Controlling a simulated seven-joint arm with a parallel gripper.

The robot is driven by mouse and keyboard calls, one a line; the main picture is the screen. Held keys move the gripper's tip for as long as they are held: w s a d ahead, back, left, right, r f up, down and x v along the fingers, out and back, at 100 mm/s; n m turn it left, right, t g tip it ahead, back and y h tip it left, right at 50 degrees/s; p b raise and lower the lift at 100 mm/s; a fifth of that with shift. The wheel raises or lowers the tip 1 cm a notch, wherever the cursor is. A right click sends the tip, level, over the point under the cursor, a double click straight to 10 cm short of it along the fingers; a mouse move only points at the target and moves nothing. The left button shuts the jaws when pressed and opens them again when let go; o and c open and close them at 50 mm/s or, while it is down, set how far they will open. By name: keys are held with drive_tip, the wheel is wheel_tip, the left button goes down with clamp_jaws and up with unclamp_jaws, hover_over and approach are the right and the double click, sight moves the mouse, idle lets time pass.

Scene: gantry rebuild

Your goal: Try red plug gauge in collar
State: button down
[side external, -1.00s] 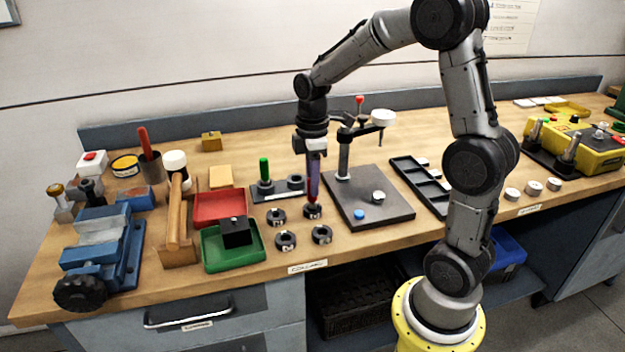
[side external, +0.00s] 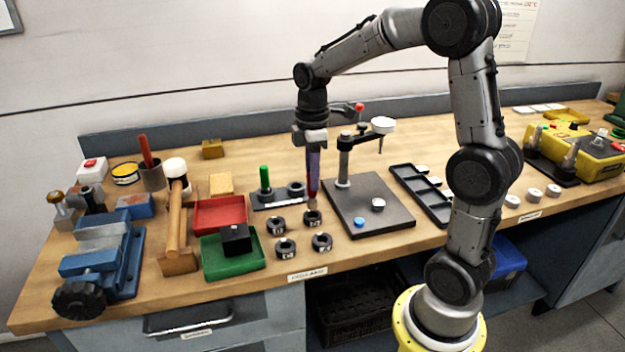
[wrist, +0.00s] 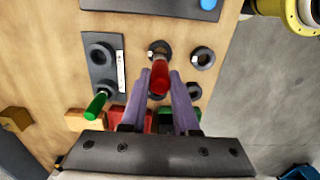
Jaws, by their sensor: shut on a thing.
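My gripper (side external: 313,188) has purple fingers, which are shut on the red plug gauge (wrist: 159,78). The gauge points down, and its lower end shows dark red below the fingers in the side view (side external: 312,201). Right below it is a dark collar (side external: 312,220), lying flat on the bench. It also shows in the wrist view (wrist: 158,47), partly covered by the gauge. The gauge's tip appears above the collar, close to it; the exact gap and alignment are unclear. Several similar labelled collars lie nearby, one at the front right (side external: 322,243).
A dark rack (side external: 283,200) with an upright green-handled gauge (side external: 264,178) stands behind left. A dark plate with a gauge stand (side external: 385,218) is close on the right. Red (side external: 212,227) and green (side external: 212,267) trays lie left. Bare wood surrounds the collars.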

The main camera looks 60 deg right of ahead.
drive_tip(key=shift+r, duration=1.25)
